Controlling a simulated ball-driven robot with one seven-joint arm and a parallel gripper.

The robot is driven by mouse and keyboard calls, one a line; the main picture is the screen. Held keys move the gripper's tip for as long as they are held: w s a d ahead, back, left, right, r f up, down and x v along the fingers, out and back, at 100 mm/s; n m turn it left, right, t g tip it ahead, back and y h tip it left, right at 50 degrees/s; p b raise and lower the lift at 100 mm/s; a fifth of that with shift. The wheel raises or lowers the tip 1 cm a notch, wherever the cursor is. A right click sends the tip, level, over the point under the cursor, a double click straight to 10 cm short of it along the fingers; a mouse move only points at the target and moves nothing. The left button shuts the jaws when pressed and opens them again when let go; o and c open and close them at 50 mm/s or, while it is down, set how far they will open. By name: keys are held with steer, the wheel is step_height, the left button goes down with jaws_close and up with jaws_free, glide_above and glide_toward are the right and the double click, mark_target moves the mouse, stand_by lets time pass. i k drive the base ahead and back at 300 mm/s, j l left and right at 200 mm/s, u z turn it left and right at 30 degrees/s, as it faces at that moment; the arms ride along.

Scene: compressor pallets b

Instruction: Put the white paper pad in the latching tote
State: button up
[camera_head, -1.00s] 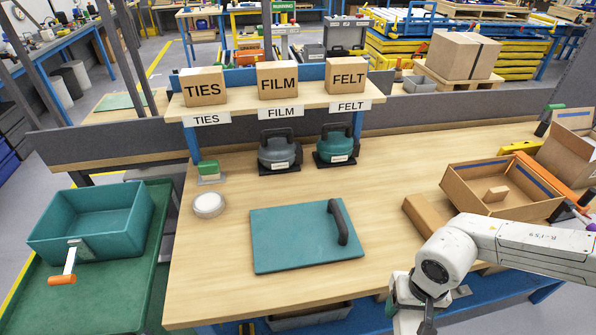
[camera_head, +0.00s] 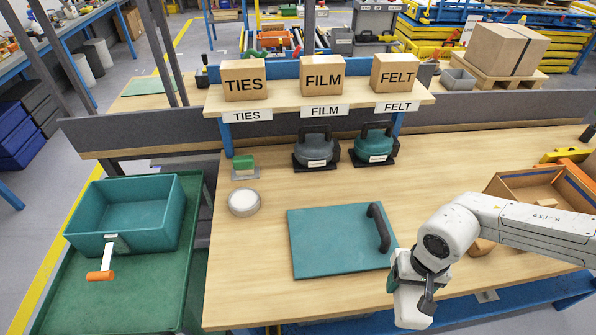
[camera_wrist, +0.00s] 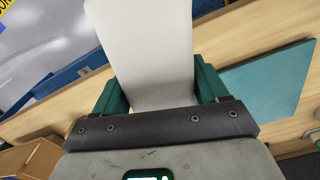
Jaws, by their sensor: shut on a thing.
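In the wrist view my gripper (camera_wrist: 160,92) is shut on the white paper pad (camera_wrist: 145,45), its green fingers on either side of it. In the head view my gripper is at the lower right, by the table's front edge; a pale piece below the wrist may be the pad, but I cannot tell. The teal latching tote (camera_head: 80,239) is at the left, open and apparently empty, with an orange-handled latch (camera_head: 102,275) hanging at its front. A flat teal panel with a dark handle (camera_head: 325,250) lies on the table between tote and gripper.
The tote sits on a green cart top (camera_head: 150,285) left of the wooden table (camera_head: 255,285). A white round item (camera_head: 244,202), two lidded pots and a label shelf (camera_head: 290,97) stand further back. A cardboard box (camera_head: 540,185) is at the right.

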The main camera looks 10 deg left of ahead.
mark_target(129, 226)
steer(key=i+j+u, duration=0.1)
steer(key=j, duration=0.35)
steer(key=i+j+u, duration=0.15)
steer(key=i+j, duration=0.15)
steer(key=j, duration=0.15)
steer(key=i+j+u, duration=0.1)
steer(key=i+j, duration=0.15)
steer(key=j, duration=0.15)
steer(key=i+j+u, duration=0.1)
steer(key=j, duration=0.35)
steer(key=i+j+u, duration=0.1)
steer(key=j, duration=0.3)
steer(key=i+j+u, duration=0.1)
steer(key=j, duration=0.35)
steer(key=i+j+u, duration=0.15)
steer(key=i+j, duration=0.15)
steer(key=i+j+u, duration=0.1)
steer(key=j, duration=0.4)
steer(key=i+j, duration=0.1)
steer(key=j, duration=0.25)
steer(key=i+j+u, duration=0.15)
steer(key=j, duration=0.2)
steer(key=k, duration=0.05)
